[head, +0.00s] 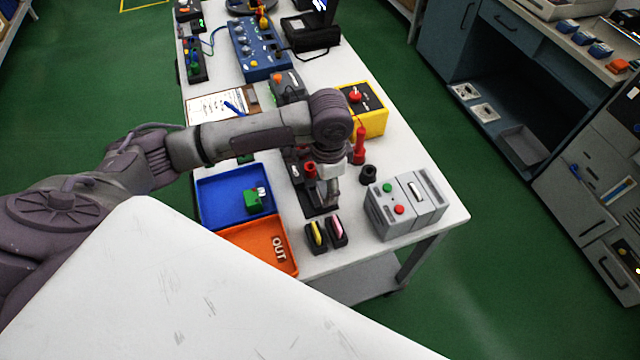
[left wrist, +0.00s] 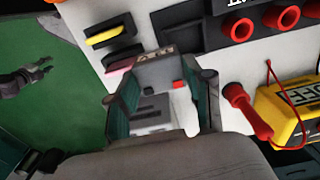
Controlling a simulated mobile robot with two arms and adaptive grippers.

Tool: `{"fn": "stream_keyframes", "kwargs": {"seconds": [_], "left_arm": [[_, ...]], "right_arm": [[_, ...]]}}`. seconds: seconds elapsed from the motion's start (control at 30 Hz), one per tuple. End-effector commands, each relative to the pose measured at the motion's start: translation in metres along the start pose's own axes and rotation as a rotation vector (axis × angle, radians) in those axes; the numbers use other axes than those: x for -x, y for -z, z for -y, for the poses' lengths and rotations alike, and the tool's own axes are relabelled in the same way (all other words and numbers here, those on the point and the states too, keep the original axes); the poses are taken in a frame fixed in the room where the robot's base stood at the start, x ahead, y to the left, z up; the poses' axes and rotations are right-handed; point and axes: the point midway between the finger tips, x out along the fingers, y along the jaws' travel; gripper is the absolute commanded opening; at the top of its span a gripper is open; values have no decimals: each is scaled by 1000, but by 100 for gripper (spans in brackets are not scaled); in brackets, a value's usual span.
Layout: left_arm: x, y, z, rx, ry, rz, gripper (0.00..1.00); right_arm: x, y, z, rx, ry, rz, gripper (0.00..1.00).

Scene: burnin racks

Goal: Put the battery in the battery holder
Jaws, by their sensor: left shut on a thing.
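My left gripper (head: 331,190) is low over the front part of the white table. Below the gripper in the head view lies a black base (head: 318,209) with red round posts, perhaps the battery holder, partly covered by the arm. Its black slot (left wrist: 177,16) seems to show in the left wrist view.
The grey box with buttons (head: 405,208) stands right of the gripper. A yellow meter (head: 371,112) and red upright handle (head: 359,147) are behind. A blue tray (head: 211,206) and orange tray (head: 245,240) lie left.

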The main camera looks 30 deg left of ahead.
Motion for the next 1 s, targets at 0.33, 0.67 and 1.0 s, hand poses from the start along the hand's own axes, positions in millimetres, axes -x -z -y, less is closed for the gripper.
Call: {"fn": "stream_keyframes", "kwargs": {"seconds": [0.33,0.67,1.0], "left_arm": [[-26,-1,42,1,-1,0,3],[-64,-2,42,0,0,-1,3],[-68,-2,42,0,-1,-1,3]], "right_arm": [[9,42,-7,0,-9,-64,40],[17,25,-6,0,-7,-37,40],[16,21,-6,-1,-7,-31,40]]}}
